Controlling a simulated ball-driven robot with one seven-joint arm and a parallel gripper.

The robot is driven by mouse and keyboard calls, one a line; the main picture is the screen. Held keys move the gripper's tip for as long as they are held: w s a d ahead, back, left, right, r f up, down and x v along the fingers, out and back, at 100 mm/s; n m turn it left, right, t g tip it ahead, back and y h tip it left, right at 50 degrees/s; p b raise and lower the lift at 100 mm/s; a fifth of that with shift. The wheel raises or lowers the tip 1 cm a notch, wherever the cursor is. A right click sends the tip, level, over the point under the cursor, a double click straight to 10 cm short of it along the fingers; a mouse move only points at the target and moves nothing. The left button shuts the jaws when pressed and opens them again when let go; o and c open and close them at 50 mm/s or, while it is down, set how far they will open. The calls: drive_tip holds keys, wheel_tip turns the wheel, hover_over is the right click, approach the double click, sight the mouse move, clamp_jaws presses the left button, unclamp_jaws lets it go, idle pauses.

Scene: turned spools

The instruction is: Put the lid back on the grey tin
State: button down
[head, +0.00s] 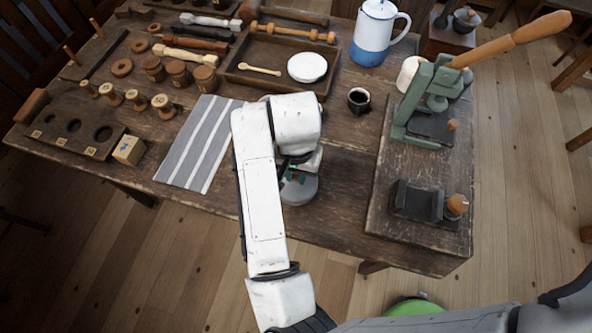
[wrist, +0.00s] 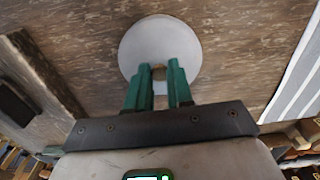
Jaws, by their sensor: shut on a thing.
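My gripper (head: 297,178) is low over the table near its front edge, its green fingers partly hidden by my own arm. In the wrist view, my gripper (wrist: 160,72) has its two green fingers close together at the middle of a round, pale grey disc, the lid (wrist: 140,42). The fingers are shut on a small brownish part at its centre, which looks like its knob. In the head view the grey round shape (head: 300,192) sits right below the fingers. I cannot tell there where lid and tin part, or whether they touch.
A striped cloth (head: 197,148) lies to the left. A dark cup (head: 358,99) stands behind to the right, and a board (head: 385,200) with a green press (head: 422,105) is farther right. A wooden tray (head: 238,82) holds a white disc (head: 307,67).

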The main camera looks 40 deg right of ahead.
drive_tip(key=shift+f, duration=0.1)
idle(0.7)
drive_tip(key=c, duration=0.9)
unclamp_jaws()
drive_tip(key=shift+o, duration=0.2)
drive_tip(key=o, duration=0.4)
drive_tip(key=shift+r+p, duration=2.8)
drive_tip(key=shift+r, duration=0.75)
drive_tip(key=shift+c, duration=0.3)
